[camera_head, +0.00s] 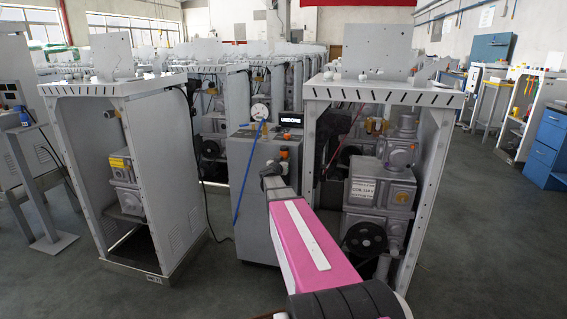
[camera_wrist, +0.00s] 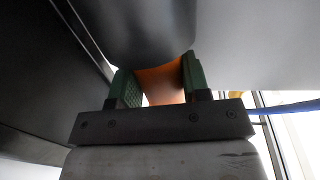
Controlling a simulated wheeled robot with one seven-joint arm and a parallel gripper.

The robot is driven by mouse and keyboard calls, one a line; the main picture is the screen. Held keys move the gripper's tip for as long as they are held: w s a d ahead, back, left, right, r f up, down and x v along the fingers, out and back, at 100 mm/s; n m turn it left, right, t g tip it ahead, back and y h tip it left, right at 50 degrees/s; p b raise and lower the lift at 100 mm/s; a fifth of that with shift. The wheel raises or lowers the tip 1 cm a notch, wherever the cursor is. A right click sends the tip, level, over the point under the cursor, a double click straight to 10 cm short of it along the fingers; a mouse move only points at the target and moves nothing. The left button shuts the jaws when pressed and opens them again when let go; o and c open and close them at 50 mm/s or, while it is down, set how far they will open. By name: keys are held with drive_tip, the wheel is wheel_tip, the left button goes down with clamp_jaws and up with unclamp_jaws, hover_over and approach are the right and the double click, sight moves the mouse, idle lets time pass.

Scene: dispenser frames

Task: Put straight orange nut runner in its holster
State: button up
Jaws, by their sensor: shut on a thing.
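In the wrist view the green pads of my gripper (camera_wrist: 159,82) are shut on an orange part, which I take to be the straight orange nut runner (camera_wrist: 163,78). Only a short orange stretch shows between the pads; its ends are hidden. A dark rounded surface hangs close above it. In the head view my pink arm reaches forward to the grey cabinet. A small orange piece (camera_head: 284,154) shows just beyond the dark end of my arm, at the cabinet's upper right. My fingertips are hidden there. I cannot make out the holster.
The grey cabinet (camera_head: 254,210) carries a round gauge (camera_head: 260,112), a small lit display (camera_head: 291,122) and a blue hose (camera_head: 244,177). Frames with machinery stand left (camera_head: 165,160) and right (camera_head: 425,190) of it. Open floor (camera_head: 490,240) lies at the right.

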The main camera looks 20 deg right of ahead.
drive_tip(key=o, duration=1.2)
drive_tip(key=shift+s, duration=0.1)
drive_tip(key=v, duration=1.1)
drive_tip(key=s+a+f+n+g+y, duration=0.1)
drive_tip(key=s+a+f+n+y, duration=0.2)
drive_tip(key=a+f+n+y, duration=0.45)
drive_tip(key=s+a+f+n+y, duration=0.2)
drive_tip(key=a+f+y, duration=0.2)
drive_tip(key=a+y, duration=0.45)
drive_tip(key=s+f+g+h, duration=0.1)
drive_tip(key=s+f+g, duration=0.2)
drive_tip(key=s, duration=0.4)
drive_tip(key=s+f+g+h, duration=0.1)
drive_tip(key=s+f+g, duration=0.2)
drive_tip(key=s+g, duration=0.2)
drive_tip(key=s+f+m+g+h, duration=0.1)
drive_tip(key=s+f+g, duration=0.3)
drive_tip(key=s, duration=0.4)
drive_tip(key=shift+s+h, duration=0.3)
drive_tip(key=shift+h, duration=0.2)
drive_tip(key=shift+f, duration=0.1)
